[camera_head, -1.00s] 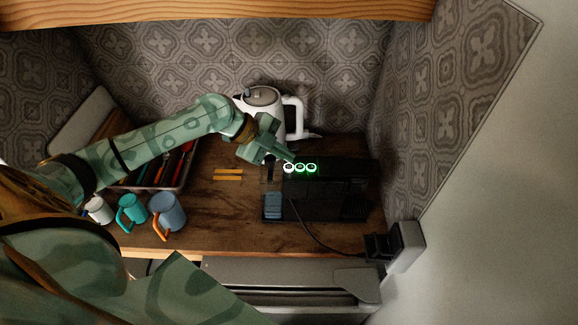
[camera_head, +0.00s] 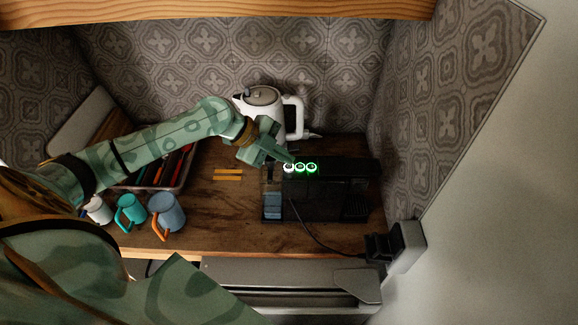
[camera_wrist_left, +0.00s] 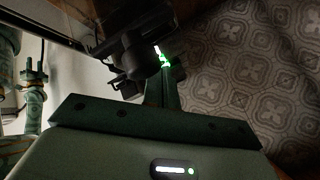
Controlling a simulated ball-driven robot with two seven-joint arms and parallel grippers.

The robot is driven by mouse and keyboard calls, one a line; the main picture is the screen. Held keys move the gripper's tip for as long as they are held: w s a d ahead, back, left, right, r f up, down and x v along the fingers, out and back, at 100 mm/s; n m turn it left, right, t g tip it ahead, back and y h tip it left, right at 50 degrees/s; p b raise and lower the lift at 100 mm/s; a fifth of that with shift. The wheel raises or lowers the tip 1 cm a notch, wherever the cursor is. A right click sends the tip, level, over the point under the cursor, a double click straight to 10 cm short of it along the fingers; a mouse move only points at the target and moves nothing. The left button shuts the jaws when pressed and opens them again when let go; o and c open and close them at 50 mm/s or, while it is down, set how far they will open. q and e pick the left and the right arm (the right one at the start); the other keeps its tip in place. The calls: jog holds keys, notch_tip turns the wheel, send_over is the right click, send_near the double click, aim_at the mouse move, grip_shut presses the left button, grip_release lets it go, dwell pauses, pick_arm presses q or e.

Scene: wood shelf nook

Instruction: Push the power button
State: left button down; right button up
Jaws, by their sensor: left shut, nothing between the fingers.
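A black coffee machine (camera_head: 335,195) stands on the wooden counter with a row of lit round buttons on top. The left button (camera_head: 289,168) glows white; the middle (camera_head: 300,168) and right (camera_head: 311,167) ones glow green. My left gripper (camera_head: 288,159) is shut and empty. Its tip is at the upper edge of the white button; I cannot tell whether they touch. In the left wrist view the shut fingers (camera_wrist_left: 161,92) point toward the green and white glow (camera_wrist_left: 161,56) on the dark machine, and partly hide it. A green jointed part of mine (camera_wrist_left: 35,85) shows at the left there, its jaws unclear.
A white kettle (camera_head: 262,100) stands behind the gripper. Mugs (camera_head: 168,213) and a tray of utensils (camera_head: 180,184) are to the left. Two yellow sticks (camera_head: 228,174) lie between. A cable runs to a plug (camera_head: 382,247). The patterned wall is close on the right.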

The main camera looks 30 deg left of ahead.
pick_arm(q)
jog(key=shift+f, duration=0.45)
jog(key=shift+r, duration=0.1)
jog(key=shift+r+p, duration=0.55)
jog(key=shift+r, duration=0.3)
notch_tip(320, 180, up, 6)
jog(key=p, duration=0.5)
